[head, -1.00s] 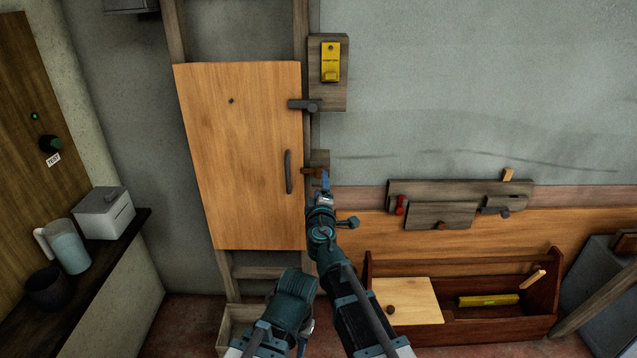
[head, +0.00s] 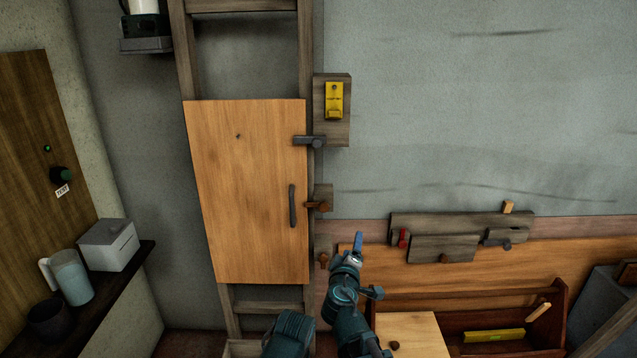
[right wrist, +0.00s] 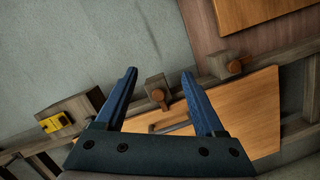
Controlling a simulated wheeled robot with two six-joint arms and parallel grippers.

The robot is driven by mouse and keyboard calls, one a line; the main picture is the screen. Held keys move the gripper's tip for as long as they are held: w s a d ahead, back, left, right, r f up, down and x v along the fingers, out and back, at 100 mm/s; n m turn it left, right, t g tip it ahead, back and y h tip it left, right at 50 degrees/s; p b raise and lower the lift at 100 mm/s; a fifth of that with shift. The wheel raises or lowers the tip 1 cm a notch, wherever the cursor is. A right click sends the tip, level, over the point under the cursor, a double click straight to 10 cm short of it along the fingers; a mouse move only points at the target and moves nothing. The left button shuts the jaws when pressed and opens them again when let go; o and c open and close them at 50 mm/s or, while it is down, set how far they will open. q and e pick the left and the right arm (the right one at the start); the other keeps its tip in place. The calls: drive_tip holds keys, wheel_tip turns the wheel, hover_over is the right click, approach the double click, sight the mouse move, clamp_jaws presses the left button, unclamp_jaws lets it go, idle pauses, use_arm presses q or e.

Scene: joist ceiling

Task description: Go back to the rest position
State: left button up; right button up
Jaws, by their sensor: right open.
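My right gripper (head: 358,243) is in the head view, right of and below the middle brown latch (head: 318,205), apart from it. In the right wrist view its two blue fingers (right wrist: 160,85) are spread, with nothing between them gripped. The wooden door panel (head: 250,190) is closed against its ladder-like frame, with a dark latch (head: 310,141) at upper right and the brown latch reaching over its right edge. A lower brown knob (head: 323,258) sits on a block beside the panel. My left arm shows only as a link at the bottom edge; its gripper is not visible.
A yellow device (head: 334,101) hangs on a wall board. A wooden toolbox (head: 540,335) holds a yellow level (head: 493,335). A shelf (head: 140,262) at left carries a jug (head: 72,277) and a white box (head: 109,245). The wall at upper right is clear.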

drive_tip(key=s+d+f+m+g, duration=0.9)
drive_tip(key=s+d+f+g, duration=0.3)
drive_tip(key=f, duration=0.4)
drive_tip(key=s+a+f+m+g+y, duration=0.1)
drive_tip(key=s+a+f+g+y, duration=0.25)
drive_tip(key=s, duration=0.55)
drive_tip(key=s+a+n+h, duration=0.1)
drive_tip(key=s+a+n, duration=0.45)
drive_tip(key=a, duration=0.75)
wheel_tip(320, 180, up, 30)
drive_tip(key=s+m+p, duration=0.1)
drive_tip(key=m+p, duration=0.1)
drive_tip(key=p, duration=2.8)
drive_tip(key=shift+d+r+g, duration=0.15)
drive_tip(key=shift+d+g, duration=0.2)
drive_tip(key=shift+g, duration=0.1)
drive_tip(key=shift+s+d+m, duration=0.15)
drive_tip(key=shift+d+m, duration=0.1)
drive_tip(key=shift+d, duration=0.4)
